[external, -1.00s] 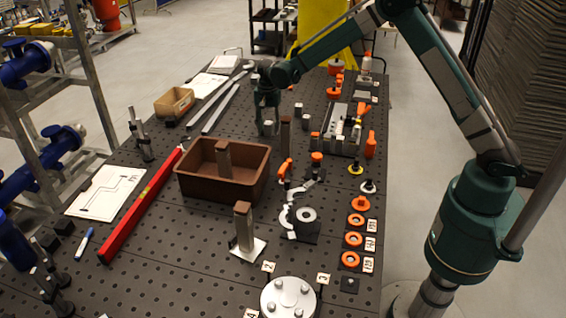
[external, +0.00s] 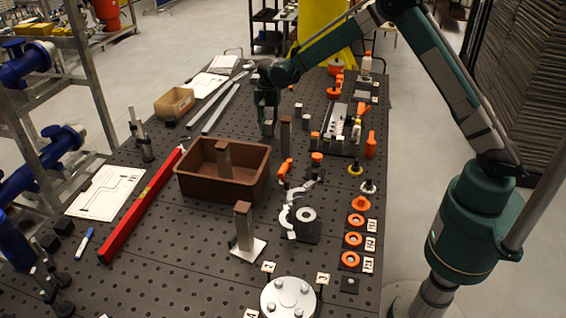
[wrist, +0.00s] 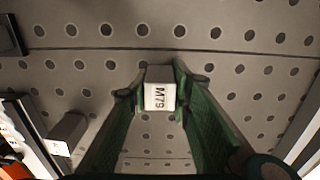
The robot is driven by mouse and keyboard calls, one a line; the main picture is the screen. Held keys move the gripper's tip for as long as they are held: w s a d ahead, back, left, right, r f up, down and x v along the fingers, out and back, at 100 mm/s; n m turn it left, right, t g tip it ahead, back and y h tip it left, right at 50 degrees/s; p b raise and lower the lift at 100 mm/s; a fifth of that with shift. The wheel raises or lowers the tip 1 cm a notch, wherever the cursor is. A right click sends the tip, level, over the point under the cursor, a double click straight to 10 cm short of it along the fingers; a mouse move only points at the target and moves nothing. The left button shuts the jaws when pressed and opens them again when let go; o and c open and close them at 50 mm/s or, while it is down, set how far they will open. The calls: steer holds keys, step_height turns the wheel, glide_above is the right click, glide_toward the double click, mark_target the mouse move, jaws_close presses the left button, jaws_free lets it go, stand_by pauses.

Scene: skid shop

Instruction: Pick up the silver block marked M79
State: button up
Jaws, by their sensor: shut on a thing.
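The silver block marked M79 (wrist: 160,92) sits between the two green fingertips in the wrist view, its white label facing the camera. My gripper (wrist: 156,92) is shut on it, one finger against each side. In the external view my gripper (external: 267,119) points down over the far middle part of the table. There the block (external: 268,129) shows only as a small pale patch at the fingertips. I cannot tell whether it touches the table or is just off it.
A second grey block (wrist: 68,132) stands to the left in the wrist view. A tall brown-topped post (external: 286,134) stands close to the gripper in the external view. A brown bin (external: 190,188) is nearer the camera. The perforated table (external: 150,262) has free room at front left.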

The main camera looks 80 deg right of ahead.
mark_target(269, 122)
steer(key=shift+r, duration=4.95)
steer(key=shift+d, duration=0.1)
